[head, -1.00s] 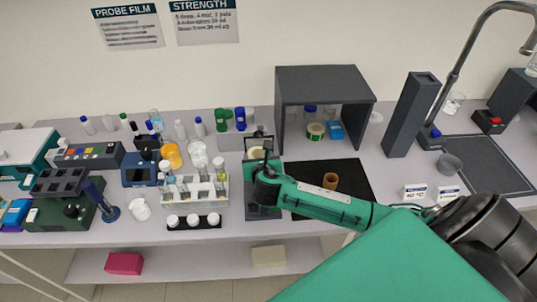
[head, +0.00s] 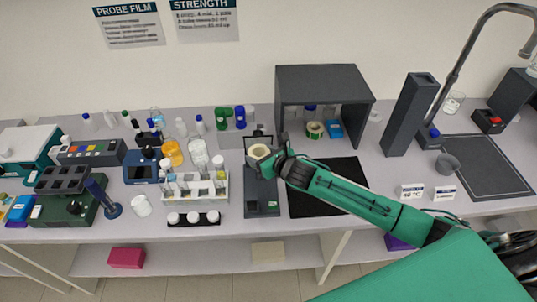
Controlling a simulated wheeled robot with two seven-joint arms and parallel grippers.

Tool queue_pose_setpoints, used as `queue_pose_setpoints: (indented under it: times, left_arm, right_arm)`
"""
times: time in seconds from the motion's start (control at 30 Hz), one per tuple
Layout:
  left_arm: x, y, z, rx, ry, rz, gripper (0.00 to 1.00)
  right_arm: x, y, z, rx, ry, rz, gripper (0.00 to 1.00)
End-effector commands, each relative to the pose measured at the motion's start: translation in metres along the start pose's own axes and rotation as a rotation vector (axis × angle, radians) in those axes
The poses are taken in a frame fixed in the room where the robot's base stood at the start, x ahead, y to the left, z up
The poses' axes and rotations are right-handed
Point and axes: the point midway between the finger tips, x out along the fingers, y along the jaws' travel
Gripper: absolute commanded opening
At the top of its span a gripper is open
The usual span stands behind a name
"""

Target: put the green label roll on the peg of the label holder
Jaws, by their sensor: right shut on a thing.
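A cream roll (head: 259,152) is at the holder's back end. My right gripper (head: 275,162) is at the right side of this cream roll and appears shut on it; its fingertips are small and partly hidden. I cannot tell whether the cream roll still rests on the holder. My left gripper is not in view.
A test tube rack (head: 195,188) stands close left of the holder. The black mat (head: 345,175) is partly under my right arm. A dark tower (head: 410,115) stands to the right.

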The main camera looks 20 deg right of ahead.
Motion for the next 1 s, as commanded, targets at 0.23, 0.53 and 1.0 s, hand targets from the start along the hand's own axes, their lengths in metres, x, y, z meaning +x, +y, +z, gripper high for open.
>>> queue_pose_setpoints:
  times: [0.23,0.53,1.0]
  left_arm:
    - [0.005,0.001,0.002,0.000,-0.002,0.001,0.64]
    - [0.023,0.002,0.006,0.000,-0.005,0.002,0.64]
    - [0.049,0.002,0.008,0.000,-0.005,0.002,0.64]
  right_arm:
    - [0.003,0.002,-0.004,-0.003,-0.001,0.008,0.41]
    - [0.009,0.002,-0.021,-0.001,-0.001,0.008,0.41]
    - [0.021,0.001,-0.050,-0.004,0.000,0.007,0.41]
